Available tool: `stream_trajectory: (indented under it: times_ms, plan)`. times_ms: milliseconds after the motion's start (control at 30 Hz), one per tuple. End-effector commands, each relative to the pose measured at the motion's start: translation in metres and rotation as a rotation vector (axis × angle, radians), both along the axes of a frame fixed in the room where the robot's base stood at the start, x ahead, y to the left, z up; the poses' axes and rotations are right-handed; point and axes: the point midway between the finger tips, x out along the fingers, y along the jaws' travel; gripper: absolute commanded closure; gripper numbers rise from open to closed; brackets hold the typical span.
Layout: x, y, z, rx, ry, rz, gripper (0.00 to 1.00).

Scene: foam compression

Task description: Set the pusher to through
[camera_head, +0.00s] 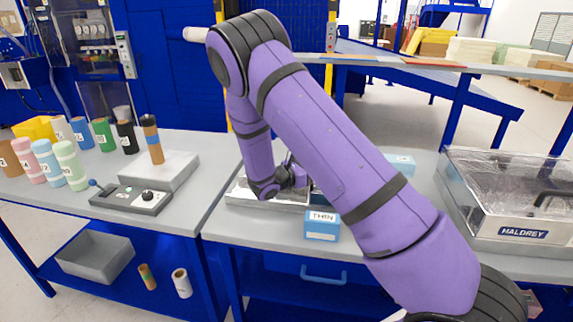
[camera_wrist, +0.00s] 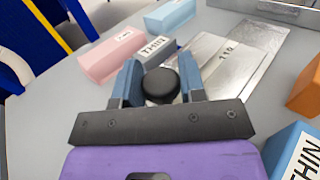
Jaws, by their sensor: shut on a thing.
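A round black knob (camera_wrist: 160,86) shows in the wrist view, with the blue fingers of my gripper (camera_wrist: 161,70) on either side of it. The gripper is shut on this knob. I take the knob to be the pusher's handle; what is under it is hidden by the fingers.
In the wrist view, a pink block (camera_wrist: 108,58), a light blue block (camera_wrist: 170,16) and an orange block (camera_wrist: 306,90) surround the plate. A blue block marked THIN (camera_head: 322,226) stands at the front. A clear-lidded Haldrey case (camera_head: 515,234) stands at right.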

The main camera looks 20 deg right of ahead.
Motion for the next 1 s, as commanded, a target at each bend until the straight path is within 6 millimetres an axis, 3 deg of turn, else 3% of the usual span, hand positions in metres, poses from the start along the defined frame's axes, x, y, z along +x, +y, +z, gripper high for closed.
stream_trajectory:
  times_ms: [200,400,633,1000]
  plan:
    - [-0.043,-0.058,0.0,-0.001,0.005,-0.004,1.0]
    - [-0.072,-0.097,-0.001,-0.001,0.004,-0.004,1.0]
    - [-0.089,-0.122,-0.001,0.001,0.002,-0.002,1.0]
    - [-0.093,-0.128,-0.001,0.001,0.002,0.001,1.0]
